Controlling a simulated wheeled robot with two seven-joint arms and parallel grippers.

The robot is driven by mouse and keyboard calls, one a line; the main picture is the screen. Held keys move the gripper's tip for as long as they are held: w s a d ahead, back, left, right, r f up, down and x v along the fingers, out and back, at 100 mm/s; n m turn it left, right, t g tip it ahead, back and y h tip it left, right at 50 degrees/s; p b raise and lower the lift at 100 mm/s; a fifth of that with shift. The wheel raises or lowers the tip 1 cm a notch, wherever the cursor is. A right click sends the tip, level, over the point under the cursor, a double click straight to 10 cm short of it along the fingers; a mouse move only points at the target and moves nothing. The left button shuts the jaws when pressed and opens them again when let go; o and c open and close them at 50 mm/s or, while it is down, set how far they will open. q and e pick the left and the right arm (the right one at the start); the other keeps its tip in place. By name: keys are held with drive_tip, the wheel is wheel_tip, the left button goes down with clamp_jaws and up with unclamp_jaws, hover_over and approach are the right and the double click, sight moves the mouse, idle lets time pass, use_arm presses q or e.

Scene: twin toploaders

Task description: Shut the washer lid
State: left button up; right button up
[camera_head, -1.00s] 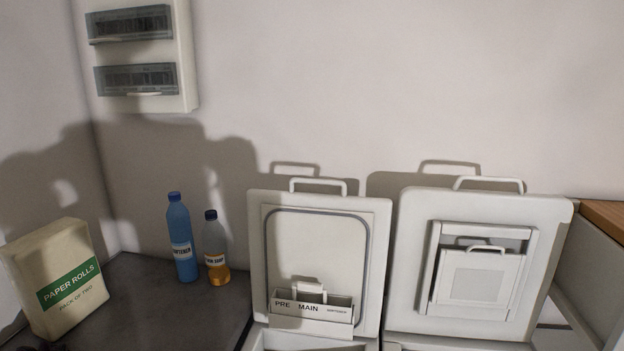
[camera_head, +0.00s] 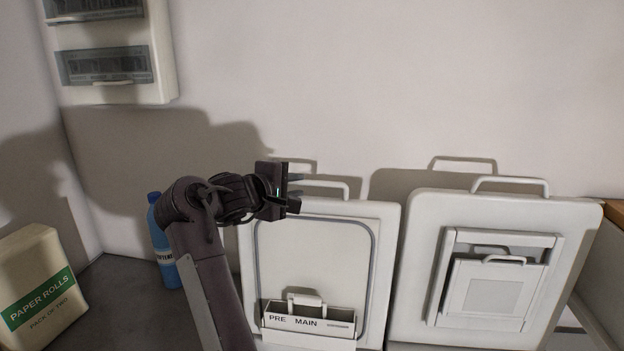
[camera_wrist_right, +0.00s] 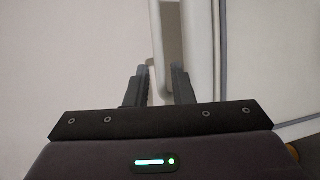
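The washer lid (camera_head: 315,245) stands upright and open against the back wall. It has a grey seal line and a drawer marked PRE and MAIN. Its white handle (camera_head: 335,183) is on the top edge, its left part hidden by my right gripper (camera_head: 297,190). That gripper is at the handle's left end, fingers pointing right. In the right wrist view, the gripper's two fingers (camera_wrist_right: 160,88) are apart, with the handle bar (camera_wrist_right: 157,50) in line with the gap; I cannot tell whether they touch it. My left gripper is not in view.
A second open lid (camera_head: 415,255) with a filter panel stands close on the right. A blue bottle (camera_head: 162,240) and a paper rolls pack (camera_head: 38,285) stand on the dark counter (camera_head: 120,305) at left. A breaker box (camera_head: 110,65) hangs on the wall above.

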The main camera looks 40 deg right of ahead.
sight(307, 184)
drive_tip(key=p+x, duration=0.2)
drive_tip(key=x, duration=0.5)
drive_tip(key=shift+s+r, duration=0.1)
drive_tip(key=shift+r, duration=0.1)
drive_tip(key=shift+d+f+p, duration=0.25)
drive_tip(key=shift+d+p, duration=0.05)
drive_tip(key=shift+d, duration=0.1)
drive_tip(key=shift+c, duration=0.3)
clamp_jaws()
